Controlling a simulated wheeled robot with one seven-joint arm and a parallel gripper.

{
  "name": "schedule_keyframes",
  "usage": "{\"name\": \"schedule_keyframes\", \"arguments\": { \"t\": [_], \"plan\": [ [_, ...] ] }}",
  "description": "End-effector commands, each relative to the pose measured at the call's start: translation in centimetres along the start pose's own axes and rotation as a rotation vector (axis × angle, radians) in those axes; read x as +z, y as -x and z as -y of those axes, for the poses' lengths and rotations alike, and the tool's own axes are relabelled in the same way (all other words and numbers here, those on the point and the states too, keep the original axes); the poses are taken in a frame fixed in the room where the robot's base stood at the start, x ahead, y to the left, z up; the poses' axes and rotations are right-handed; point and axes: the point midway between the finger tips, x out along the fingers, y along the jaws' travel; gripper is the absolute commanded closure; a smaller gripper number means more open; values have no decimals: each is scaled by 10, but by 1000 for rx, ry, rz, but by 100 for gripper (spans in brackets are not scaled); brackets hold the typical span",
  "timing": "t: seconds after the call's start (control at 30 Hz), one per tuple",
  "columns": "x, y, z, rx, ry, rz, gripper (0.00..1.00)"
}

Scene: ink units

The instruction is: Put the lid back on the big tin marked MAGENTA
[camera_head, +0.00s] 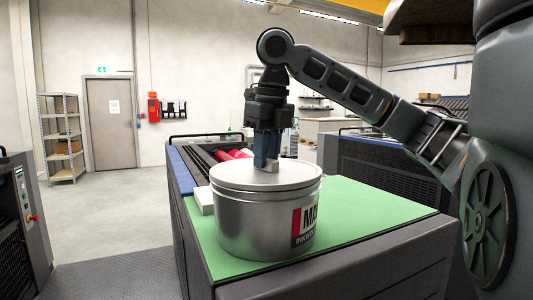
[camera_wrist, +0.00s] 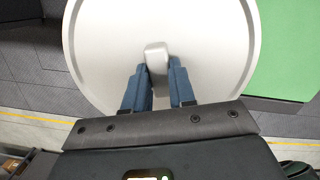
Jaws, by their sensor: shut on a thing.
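The round grey lid (camera_head: 235,176) lies over the tin's top and looks level. The lid fills much of the wrist view (camera_wrist: 105,45). My gripper (camera_head: 266,160) points straight down above the lid, and its blue fingers are shut on the lid's upright knob (camera_wrist: 156,57). In the wrist view the fingers (camera_wrist: 157,85) sit either side of the knob. Whether the lid is fully seated on the rim cannot be told.
The green mat (camera_head: 380,212) covers the top of a dark machine and is clear to the right of the tin. A white block (camera_head: 204,200) sits left of the tin. Red rollers (camera_head: 232,154) lie behind it. A shelf rack (camera_head: 60,138) stands far left.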

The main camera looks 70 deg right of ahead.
Motion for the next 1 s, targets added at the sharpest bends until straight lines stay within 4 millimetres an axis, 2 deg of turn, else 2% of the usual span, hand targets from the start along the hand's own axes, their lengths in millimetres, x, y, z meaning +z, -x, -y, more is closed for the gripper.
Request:
{"name": "schedule_keyframes", "arguments": {
  "t": [0.13, 0.17, 0.43, 0.63, 0.9, 1.0],
  "plan": [
    [0, 0, 0, 0, 0, 0, 100],
    [0, 0, 0, 0, 0, 0, 73],
    [0, 0, 0, 0, 0, 0, 48],
    [0, 0, 0, 0, 0, 0, 44],
    [0, 0, 0, 0, 0, 0, 20],
    [0, 0, 0, 0, 0, 0, 20]
  ]
}}
